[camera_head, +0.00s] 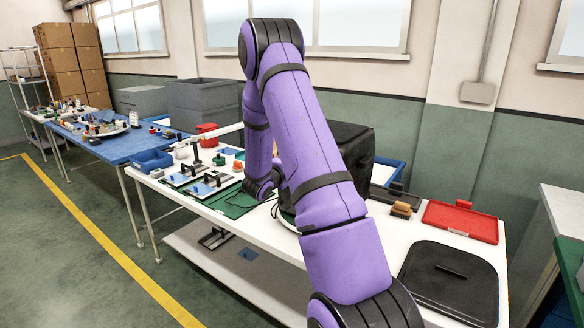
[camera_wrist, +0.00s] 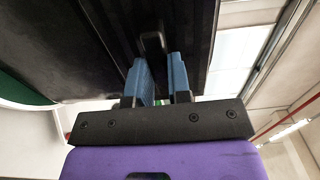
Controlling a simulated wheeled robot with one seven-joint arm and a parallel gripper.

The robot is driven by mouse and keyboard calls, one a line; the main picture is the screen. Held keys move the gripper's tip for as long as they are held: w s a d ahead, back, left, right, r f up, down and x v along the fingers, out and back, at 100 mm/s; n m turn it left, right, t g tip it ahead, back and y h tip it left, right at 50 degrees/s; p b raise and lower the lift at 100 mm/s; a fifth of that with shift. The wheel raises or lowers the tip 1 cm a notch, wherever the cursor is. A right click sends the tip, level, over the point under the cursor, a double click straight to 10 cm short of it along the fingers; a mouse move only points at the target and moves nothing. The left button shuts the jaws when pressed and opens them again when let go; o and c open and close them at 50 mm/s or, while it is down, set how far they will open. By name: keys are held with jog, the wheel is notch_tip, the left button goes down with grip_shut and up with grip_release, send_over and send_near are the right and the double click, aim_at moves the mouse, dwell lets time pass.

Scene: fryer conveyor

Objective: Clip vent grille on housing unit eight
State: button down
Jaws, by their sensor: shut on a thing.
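In the wrist view my gripper (camera_wrist: 158,62) has its two blue fingers close together at a small dark looped handle (camera_wrist: 152,40) on a large black panel (camera_wrist: 90,35). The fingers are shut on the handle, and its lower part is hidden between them. In the head view a big black box (camera_head: 345,145) stands on the white table behind my purple arm, which hides my gripper there. I cannot pick out a vent grille or a unit marked eight. Flat grey units with blue parts (camera_head: 208,187) lie on the table left of my arm.
The white table (camera_head: 275,238) also holds a green mat (camera_head: 238,203), a red tray (camera_head: 460,220), a brown-topped block (camera_head: 402,209) and a black lid (camera_head: 448,280). A blue table (camera_head: 100,140) with small parts stands farther left. The floor at left is clear.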

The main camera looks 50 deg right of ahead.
jog(key=shift+d, duration=0.95)
dwell(0.5)
jog(key=shift+a, duration=0.85)
dwell(0.5)
jog(key=shift+w+d, duration=0.25)
jog(key=shift+d, duration=0.2)
dwell(0.9)
jog(key=shift+d, duration=1.1)
dwell(1.7)
jog(key=shift+a, duration=0.75)
